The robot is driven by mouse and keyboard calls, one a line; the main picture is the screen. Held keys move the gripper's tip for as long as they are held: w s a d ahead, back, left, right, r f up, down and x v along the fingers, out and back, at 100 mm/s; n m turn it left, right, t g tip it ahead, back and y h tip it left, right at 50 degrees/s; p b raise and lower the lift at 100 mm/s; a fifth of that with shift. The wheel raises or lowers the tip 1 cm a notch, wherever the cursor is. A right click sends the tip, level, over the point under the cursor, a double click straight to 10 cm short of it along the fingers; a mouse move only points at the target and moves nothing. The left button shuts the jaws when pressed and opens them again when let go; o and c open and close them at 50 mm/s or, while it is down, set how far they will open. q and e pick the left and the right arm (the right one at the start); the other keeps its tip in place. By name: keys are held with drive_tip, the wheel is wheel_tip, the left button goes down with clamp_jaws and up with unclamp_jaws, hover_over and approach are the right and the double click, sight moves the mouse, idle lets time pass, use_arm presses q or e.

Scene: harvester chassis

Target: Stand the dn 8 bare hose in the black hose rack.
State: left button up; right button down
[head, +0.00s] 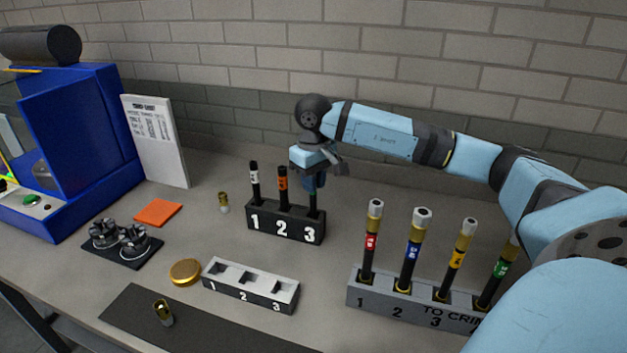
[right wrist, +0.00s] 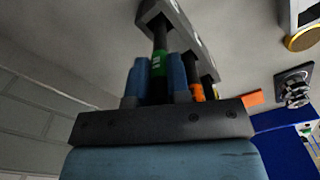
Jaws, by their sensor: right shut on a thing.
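The black hose rack (head: 286,228), numbered 1, 2 and 3, stands on the bench in the middle of the head view. My right gripper (head: 313,186) is above its slot 3, shut on a black bare hose (head: 314,206) with a green band. In the right wrist view the hose (right wrist: 160,40) stands between my right fingers (right wrist: 158,80). Its lower end meets the rack at slot 3; how deep it sits is hidden. A white-banded hose (head: 254,180) stands in slot 1 and an orange-banded hose (head: 283,185) in slot 2. My left gripper is out of view.
A grey rack (head: 355,296) with several collared hoses stands at right, under my right arm. A white-topped numbered block (head: 250,283), gold disc (head: 185,272), dies (head: 120,238) and orange cloth (head: 157,213) lie left of it. A blue machine (head: 82,140) stands far left.

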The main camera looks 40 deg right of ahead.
drive_tip(key=c, duration=1)
unclamp_jaws()
wheel_tip(320, 180, up, 14)
